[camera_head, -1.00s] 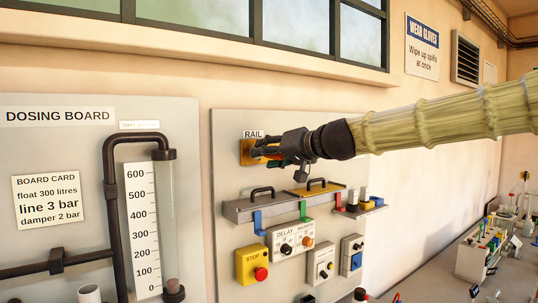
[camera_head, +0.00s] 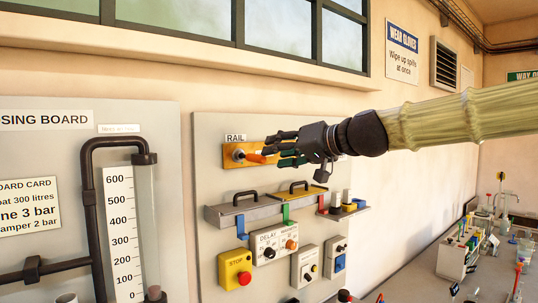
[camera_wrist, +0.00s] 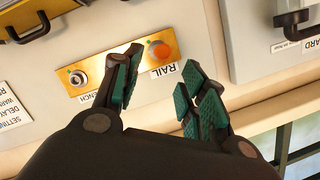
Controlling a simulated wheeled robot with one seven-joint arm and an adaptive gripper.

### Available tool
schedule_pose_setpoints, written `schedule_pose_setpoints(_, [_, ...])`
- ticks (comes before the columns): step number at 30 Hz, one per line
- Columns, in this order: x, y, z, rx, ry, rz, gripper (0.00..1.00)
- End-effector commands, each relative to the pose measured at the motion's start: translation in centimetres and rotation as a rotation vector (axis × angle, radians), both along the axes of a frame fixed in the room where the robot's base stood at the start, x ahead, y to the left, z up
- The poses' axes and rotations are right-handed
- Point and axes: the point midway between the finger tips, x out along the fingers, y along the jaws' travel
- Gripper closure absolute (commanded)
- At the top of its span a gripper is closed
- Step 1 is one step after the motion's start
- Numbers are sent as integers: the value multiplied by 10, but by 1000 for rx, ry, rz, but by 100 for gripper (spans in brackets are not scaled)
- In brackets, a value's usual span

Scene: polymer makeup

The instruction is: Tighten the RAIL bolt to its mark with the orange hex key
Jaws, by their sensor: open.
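The orange hex key (camera_head: 255,157) sticks out from the silver RAIL bolt (camera_head: 238,155) on the brass plate (camera_head: 229,162), under the RAIL label (camera_head: 235,138). In the wrist view the key (camera_wrist: 159,52) shows nearly end-on as an orange round, beside the upside-down RAIL label (camera_wrist: 163,70). My gripper (camera_head: 277,150) is open and empty, just off the key's outer end. In the wrist view the key lies between the fingertips (camera_wrist: 162,60), with clear space on both sides. The bolt's mark cannot be made out.
A second silver fitting (camera_wrist: 77,79) sits on the same plate, its label partly hidden by a finger. Below is a shelf (camera_head: 228,213) with black handles (camera_head: 246,196), then the DELAY box (camera_head: 268,242) and yellow STOP box (camera_head: 235,268).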

Motion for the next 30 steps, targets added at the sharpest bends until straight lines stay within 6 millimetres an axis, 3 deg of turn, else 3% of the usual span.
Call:
schedule_pose_setpoints(9, [-12, -11, 3, -1, -1, 0, 58])
schedule_pose_setpoints(30, [-12, -7, 2, -52, -62, 0, 56])
